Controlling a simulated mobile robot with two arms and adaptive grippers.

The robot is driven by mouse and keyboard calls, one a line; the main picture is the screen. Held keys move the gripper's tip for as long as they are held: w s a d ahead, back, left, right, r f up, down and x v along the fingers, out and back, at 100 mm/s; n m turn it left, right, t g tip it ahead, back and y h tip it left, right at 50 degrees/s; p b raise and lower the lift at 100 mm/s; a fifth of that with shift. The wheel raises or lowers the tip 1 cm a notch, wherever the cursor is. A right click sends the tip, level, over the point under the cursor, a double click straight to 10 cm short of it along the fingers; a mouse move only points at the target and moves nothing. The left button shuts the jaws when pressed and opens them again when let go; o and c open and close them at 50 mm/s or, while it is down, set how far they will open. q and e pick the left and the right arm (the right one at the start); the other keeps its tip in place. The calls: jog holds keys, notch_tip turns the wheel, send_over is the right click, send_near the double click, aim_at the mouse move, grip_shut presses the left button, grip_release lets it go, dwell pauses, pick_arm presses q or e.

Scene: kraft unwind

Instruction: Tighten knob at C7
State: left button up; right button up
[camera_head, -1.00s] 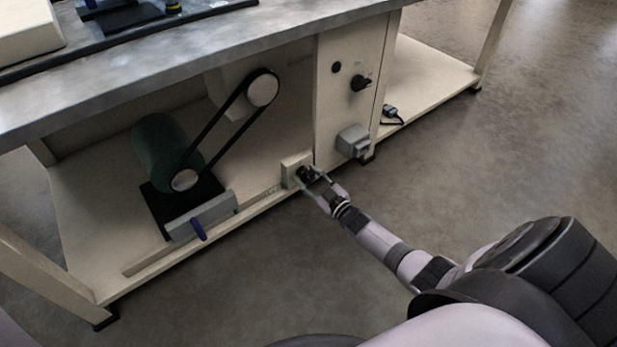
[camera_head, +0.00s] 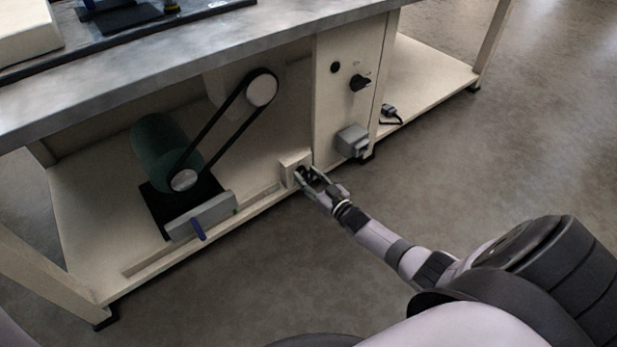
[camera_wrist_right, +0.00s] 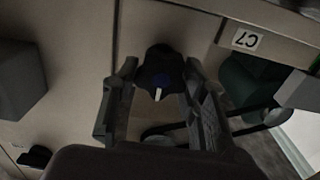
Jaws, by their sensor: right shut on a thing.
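The knob (camera_wrist_right: 161,72) is dark, with a blue centre and a white pointer mark. In the right wrist view it sits between the two fingers of my right gripper (camera_wrist_right: 160,98). A C7 label (camera_wrist_right: 246,40) is to the right of it. In the head view, my right gripper (camera_head: 308,178) is at the small cream block (camera_head: 290,165) low on the bench frame, shut on the knob there. The fingers partly hide the knob in the head view. My left gripper is not in view.
A green motor (camera_head: 160,150) with a black belt (camera_head: 222,125) stands on the lower shelf, left of the block. A grey plate with a blue handle (camera_head: 198,229) is in front of it. A grey box (camera_head: 352,141) juts from the panel close to my right gripper. The floor in front is clear.

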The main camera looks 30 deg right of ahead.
jog(key=shift+s+a+f, duration=0.1)
jog(key=shift+s+f, duration=0.05)
jog(key=shift+f, duration=0.05)
jog(key=o, duration=1.2)
jog(key=shift+r, duration=0.2)
jog(key=s, duration=0.8)
jog(key=s+d, duration=0.1)
jog(key=s, duration=0.2)
jog(key=shift+s, duration=0.4)
